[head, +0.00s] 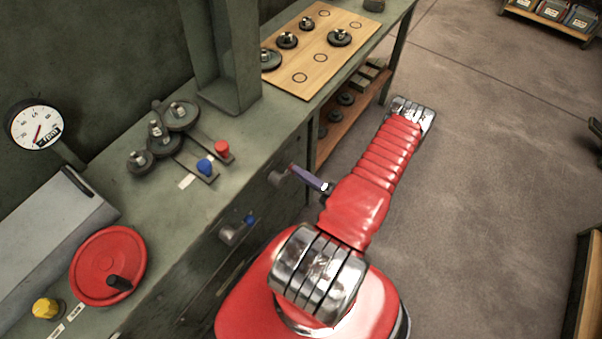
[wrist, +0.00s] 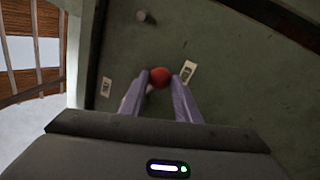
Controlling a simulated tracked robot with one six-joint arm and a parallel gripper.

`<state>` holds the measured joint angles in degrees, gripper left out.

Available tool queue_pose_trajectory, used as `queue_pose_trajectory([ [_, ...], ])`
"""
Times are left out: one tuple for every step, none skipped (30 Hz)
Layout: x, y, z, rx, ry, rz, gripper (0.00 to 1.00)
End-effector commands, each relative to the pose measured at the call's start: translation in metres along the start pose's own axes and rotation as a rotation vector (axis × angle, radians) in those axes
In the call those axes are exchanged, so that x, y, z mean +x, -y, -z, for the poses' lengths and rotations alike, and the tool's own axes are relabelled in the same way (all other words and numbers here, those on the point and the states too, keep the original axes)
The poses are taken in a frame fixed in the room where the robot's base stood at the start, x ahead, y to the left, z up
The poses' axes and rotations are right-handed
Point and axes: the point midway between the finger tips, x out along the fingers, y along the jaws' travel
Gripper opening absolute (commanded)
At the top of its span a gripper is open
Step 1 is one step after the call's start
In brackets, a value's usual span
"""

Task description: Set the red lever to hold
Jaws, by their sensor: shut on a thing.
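In the wrist view, the red lever's round knob (wrist: 160,77) sits between the tips of my gripper (wrist: 160,86), whose purple fingers are shut on it. Two pale labels, left (wrist: 106,87) and right (wrist: 189,72), flank the knob on the green panel; their words are too small to read. In the head view, my gripper (head: 293,168) reaches the bench's front face beside a grey round mount (head: 276,178). The red knob cannot be made out there. Most of the lever's arm is hidden.
A blue-knobbed lever (head: 249,219) is on the same front face, nearer. On the bench top are a red handwheel (head: 98,262), a yellow knob (head: 45,308), red (head: 221,149) and blue (head: 205,167) knobs, and a wooden board (head: 320,47) with discs.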

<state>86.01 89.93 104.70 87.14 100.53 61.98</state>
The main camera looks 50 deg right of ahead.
Motion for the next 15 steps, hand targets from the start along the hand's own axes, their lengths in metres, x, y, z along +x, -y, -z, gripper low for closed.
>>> queue_pose_trajectory([
  [0.0002,0.0026,-0.0004,-0.001,0.000,0.008,0.00],
  [0.0003,0.0027,-0.0003,-0.001,0.000,0.008,0.00],
  [0.0005,0.0028,-0.0001,-0.001,-0.001,0.008,0.00],
  [0.0007,0.0028,0.0000,-0.001,-0.001,0.008,0.00],
  [0.0008,0.0029,0.0002,-0.001,-0.002,0.009,0.30],
  [0.0010,0.0029,0.0003,-0.001,-0.002,0.008,0.33],
  [0.0011,0.0027,0.0005,-0.001,-0.003,0.008,0.35],
  [0.0012,0.0026,0.0006,-0.001,-0.003,0.007,0.37],
  [0.0012,0.0024,0.0008,-0.001,-0.003,0.007,0.40],
  [0.0013,0.0022,0.0009,-0.001,-0.004,0.006,0.42],
  [0.0013,0.0021,0.0010,0.000,-0.004,0.006,0.44],
  [0.0014,0.0019,0.0011,0.000,-0.004,0.006,0.47],
  [0.0014,0.0018,0.0012,0.000,-0.004,0.005,0.47],
  [0.0014,0.0017,0.0012,0.000,-0.004,0.005,0.47],
  [0.0015,0.0016,0.0013,0.000,-0.005,0.005,0.47],
])
